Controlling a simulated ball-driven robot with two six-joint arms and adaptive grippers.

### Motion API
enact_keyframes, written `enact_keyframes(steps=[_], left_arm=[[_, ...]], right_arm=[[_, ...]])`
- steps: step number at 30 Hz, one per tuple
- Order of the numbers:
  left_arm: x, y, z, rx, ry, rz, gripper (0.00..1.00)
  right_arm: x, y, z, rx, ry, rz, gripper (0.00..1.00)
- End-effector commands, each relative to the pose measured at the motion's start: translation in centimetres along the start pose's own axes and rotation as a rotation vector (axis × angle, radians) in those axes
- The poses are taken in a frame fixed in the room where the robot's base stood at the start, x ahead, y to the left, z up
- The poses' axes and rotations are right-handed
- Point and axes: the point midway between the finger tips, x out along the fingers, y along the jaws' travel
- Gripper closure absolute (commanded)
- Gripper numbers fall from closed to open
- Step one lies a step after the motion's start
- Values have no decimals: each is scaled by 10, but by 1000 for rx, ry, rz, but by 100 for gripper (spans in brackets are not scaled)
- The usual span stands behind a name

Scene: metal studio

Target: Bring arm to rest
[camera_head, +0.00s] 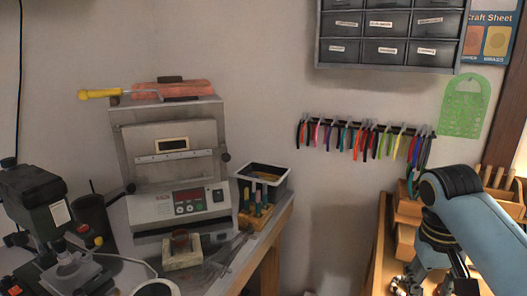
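My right arm (483,228) comes in at the lower right, a light blue link with a black joint cap. Dark parts of what looks like my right gripper (438,246) hang below the joint, over the wooden bench. Its fingertips are not clearly seen, so I cannot tell whether it is open or shut, and I see nothing clearly held. My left arm and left gripper are not in view.
Pliers (365,138) hang on the wall below a drawer cabinet (390,32). A wooden bench (380,255) lies under my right arm. A gap separates the benches.

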Motion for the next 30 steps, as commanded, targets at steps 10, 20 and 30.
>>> enact_keyframes(steps=[10, 20, 30], left_arm=[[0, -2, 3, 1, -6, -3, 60], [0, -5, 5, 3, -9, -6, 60], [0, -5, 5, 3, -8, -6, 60]], right_arm=[[14, -3, 52, -75, 71, -17, 61], [6, -4, 135, -188, 188, -52, 61], [-28, -1, 201, -271, 288, -85, 61]])
